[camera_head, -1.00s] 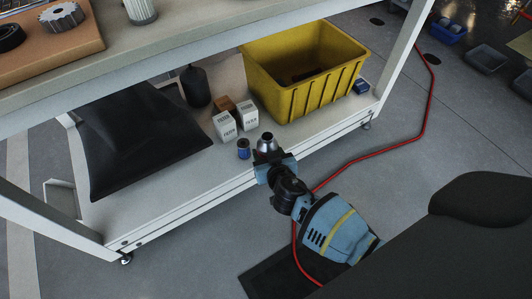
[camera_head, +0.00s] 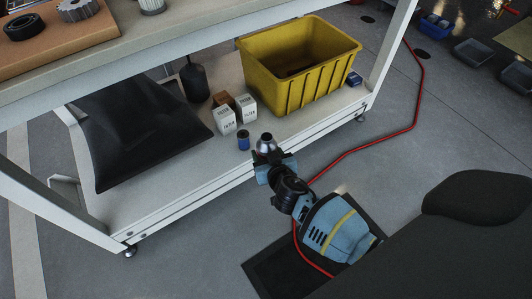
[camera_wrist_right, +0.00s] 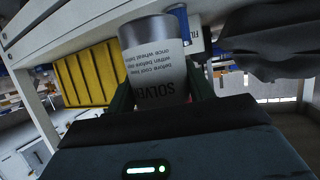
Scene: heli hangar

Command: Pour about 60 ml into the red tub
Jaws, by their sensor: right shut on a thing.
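My right gripper (camera_head: 268,163) is shut on a bottle with a metallic grey end and a white label (camera_wrist_right: 162,72). The label carries upside-down print beginning "SOLVE". In the head view only the bottle's grey and dark top (camera_head: 265,146) shows above the fingers, in front of the lower shelf's edge. How full the bottle is cannot be seen. I cannot make out the red tub in either current view. My left gripper is not in view.
The lower shelf (camera_head: 185,190) holds a yellow crate (camera_head: 287,92), white boxes (camera_head: 224,121), a blue can (camera_head: 243,141), a dark bottle (camera_head: 195,84) and a black bag (camera_head: 140,135). The workbench top (camera_head: 130,52) overhangs it. A red hose (camera_head: 372,145) crosses the open floor.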

